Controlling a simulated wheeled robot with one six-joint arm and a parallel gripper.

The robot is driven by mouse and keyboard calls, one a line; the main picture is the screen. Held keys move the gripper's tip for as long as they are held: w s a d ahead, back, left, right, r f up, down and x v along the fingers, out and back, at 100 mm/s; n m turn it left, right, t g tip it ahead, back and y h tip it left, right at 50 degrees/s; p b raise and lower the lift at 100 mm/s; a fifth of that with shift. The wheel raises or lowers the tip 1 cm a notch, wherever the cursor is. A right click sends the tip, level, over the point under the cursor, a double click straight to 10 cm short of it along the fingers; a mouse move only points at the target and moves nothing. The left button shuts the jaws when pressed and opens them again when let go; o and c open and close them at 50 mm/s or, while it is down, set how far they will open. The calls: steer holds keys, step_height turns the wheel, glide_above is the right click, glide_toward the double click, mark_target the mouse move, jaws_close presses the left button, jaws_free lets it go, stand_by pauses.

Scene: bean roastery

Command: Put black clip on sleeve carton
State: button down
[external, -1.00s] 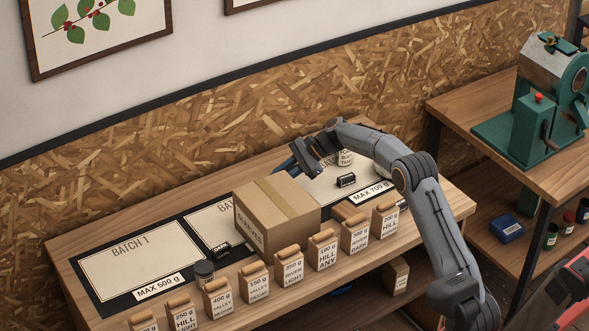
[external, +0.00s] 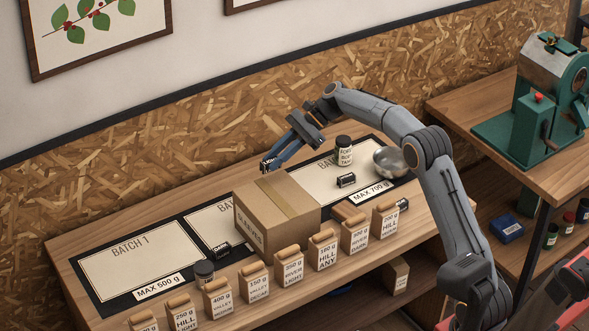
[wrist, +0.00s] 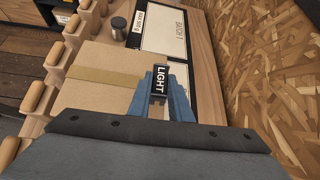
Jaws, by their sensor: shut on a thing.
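My gripper (external: 274,160) is shut on a black clip (external: 268,165). In the wrist view the clip (wrist: 160,79) shows a white LIGHT label between my blue fingertips (wrist: 160,98). The closed brown sleeve carton (external: 256,230) stands on the bench with a tan tape strip across its top. In the external view the clip appears just above the carton's back corner. In the wrist view the carton top (wrist: 95,105) lies below and left of the clip. I cannot tell the exact gap between clip and carton.
A black DARK clip (external: 221,249) lies left of the carton, and another black clip (external: 346,181) lies on the right batch card. A dark-lidded jar (external: 344,150) and a metal bowl (external: 389,161) stand behind. Several labelled bags (external: 326,253) line the front edge.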

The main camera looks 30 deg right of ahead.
step_height(320, 180, up, 6)
steer(key=g+p, duration=0.1)
steer(key=p, duration=0.5)
glide_above(280, 196)
step_height(280, 196, down, 10)
steer(key=p, duration=0.3)
steer(key=shift+f, duration=0.2)
steer(key=c, duration=1.6)
jaws_free()
steer(key=shift+r, duration=0.1)
